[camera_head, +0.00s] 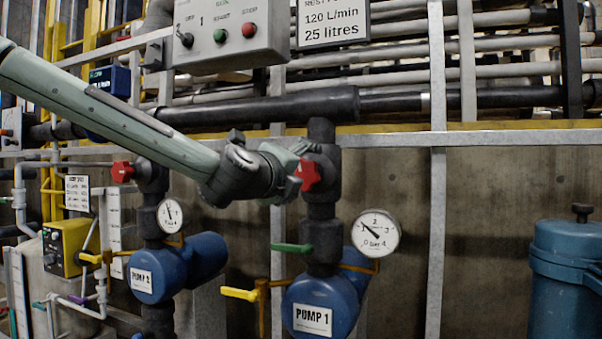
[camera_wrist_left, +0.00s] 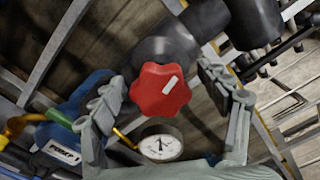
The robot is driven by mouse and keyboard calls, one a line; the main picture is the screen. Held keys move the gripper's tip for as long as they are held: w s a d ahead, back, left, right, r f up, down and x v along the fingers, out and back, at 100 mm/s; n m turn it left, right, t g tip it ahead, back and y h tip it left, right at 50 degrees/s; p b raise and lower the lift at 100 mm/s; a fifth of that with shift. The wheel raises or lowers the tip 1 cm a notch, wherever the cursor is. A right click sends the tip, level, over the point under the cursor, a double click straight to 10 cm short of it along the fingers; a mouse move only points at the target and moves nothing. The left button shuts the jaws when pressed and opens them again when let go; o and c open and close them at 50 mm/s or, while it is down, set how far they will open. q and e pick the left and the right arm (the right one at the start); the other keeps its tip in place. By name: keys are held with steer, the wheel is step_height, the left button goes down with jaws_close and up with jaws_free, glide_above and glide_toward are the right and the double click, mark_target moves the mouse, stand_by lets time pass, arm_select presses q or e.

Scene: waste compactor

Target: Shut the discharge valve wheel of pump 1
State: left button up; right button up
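The red lobed discharge valve wheel of pump 1 (camera_head: 311,175) sits on a dark vertical pipe above the blue pump 1 (camera_head: 322,305). My left gripper (camera_head: 298,168) is at the wheel, coming from the left. In the left wrist view the wheel (camera_wrist_left: 160,91), with a white mark on its face, lies between the two spread fingers of the gripper (camera_wrist_left: 162,83). The left-hand finger is close to the wheel's edge; a gap shows on the right-hand side. I cannot tell whether either finger touches it. My right gripper is not in view.
A pressure gauge (camera_head: 376,234) is just below right of the wheel. A green lever (camera_head: 292,248) and yellow lever (camera_head: 240,294) stick out below. Pump 2's red wheel (camera_head: 122,172) is to the left. A control box (camera_head: 225,35) hangs above. A grey upright (camera_head: 438,180) stands right.

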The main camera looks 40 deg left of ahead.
arm_select(q)
steer(key=shift+s, duration=0.1)
steer(key=v, duration=0.7)
steer(key=shift+s+d+f, duration=0.1)
steer(key=shift+s, duration=0.05)
